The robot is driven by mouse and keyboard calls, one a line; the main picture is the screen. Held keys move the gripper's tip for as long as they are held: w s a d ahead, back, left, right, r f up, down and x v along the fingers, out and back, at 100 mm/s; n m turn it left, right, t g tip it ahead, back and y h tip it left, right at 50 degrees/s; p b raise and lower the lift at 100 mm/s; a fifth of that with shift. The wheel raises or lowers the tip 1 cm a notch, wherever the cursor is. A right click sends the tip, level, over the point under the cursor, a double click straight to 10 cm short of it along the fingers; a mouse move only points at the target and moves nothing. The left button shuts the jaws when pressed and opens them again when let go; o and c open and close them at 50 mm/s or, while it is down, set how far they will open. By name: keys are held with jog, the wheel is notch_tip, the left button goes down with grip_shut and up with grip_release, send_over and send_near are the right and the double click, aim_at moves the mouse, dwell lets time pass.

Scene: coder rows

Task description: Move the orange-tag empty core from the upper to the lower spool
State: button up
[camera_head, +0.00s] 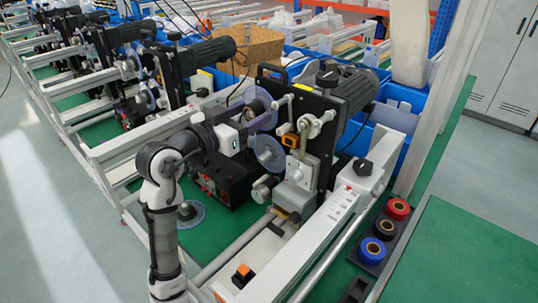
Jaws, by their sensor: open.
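The upper spool (266,118) is a clear disc on the black coder machine, with a dark core (257,106) at its hub. No orange tag on that core can be made out. The lower spool (269,155) is a similar clear disc just below. It looks bare of a core, though its hub is small here. My gripper (244,126) is beside the upper spool, to its left, at the end of my white arm. It is open; its fingers are small and partly hidden, and I cannot tell whether they touch the core.
The black machine body (322,105) and its motor stand right of the spools. A white rail (310,240) runs along the front. Red (397,209), black and blue (372,251) rolls sit in a dark tray at the right. More machines line up at the back left.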

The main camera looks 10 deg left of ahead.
jog(key=c, duration=0.8)
jog(key=shift+c, duration=0.2)
jog(key=shift+s+a, duration=0.1)
jog(key=b+v, duration=0.2)
jog(key=v, duration=0.5)
dwell(0.9)
jog(key=shift+s, duration=0.15)
